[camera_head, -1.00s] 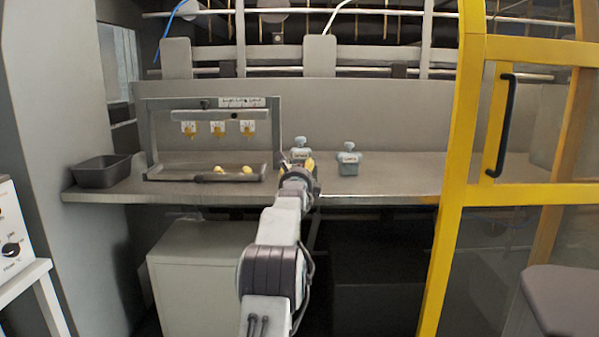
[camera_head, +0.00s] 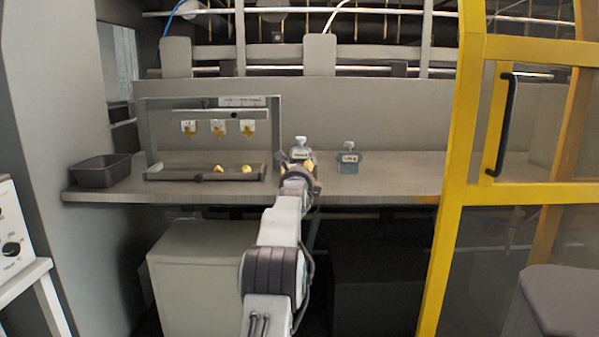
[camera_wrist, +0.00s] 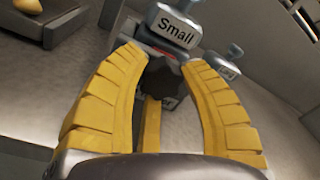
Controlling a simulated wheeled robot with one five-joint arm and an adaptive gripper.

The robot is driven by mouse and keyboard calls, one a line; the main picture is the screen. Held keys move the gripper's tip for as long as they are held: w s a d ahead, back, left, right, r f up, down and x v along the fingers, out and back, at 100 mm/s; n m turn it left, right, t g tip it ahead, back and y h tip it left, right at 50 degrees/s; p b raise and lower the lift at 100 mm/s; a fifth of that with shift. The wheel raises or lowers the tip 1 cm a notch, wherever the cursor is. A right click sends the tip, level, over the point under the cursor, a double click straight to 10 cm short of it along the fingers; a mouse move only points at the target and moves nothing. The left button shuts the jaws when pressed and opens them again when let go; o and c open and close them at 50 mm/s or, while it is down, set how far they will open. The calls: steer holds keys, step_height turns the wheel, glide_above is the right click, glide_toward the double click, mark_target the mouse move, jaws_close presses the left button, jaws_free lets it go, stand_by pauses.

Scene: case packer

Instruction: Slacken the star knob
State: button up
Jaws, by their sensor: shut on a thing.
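The knob is hidden there behind my wrist. Whether it is loose or tight cannot be told.
A second labelled block (camera_head: 348,158) stands close on the right. A frame (camera_head: 276,130) with yellow hanging parts and a tray stands left of my gripper. A dark bin (camera_head: 101,172) is at the shelf's left end. A yellow door frame (camera_head: 455,180) borders the right.

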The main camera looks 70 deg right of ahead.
steer(key=shift+r, duration=0.2)
steer(key=shift+c, duration=1.2)
steer(key=n, duration=0.4)
steer(key=shift+w+a, duration=0.1)
steer(key=shift+w+n+h, duration=0.1)
steer(key=shift+n+h, duration=0.2)
steer(key=shift+n, duration=1.5)
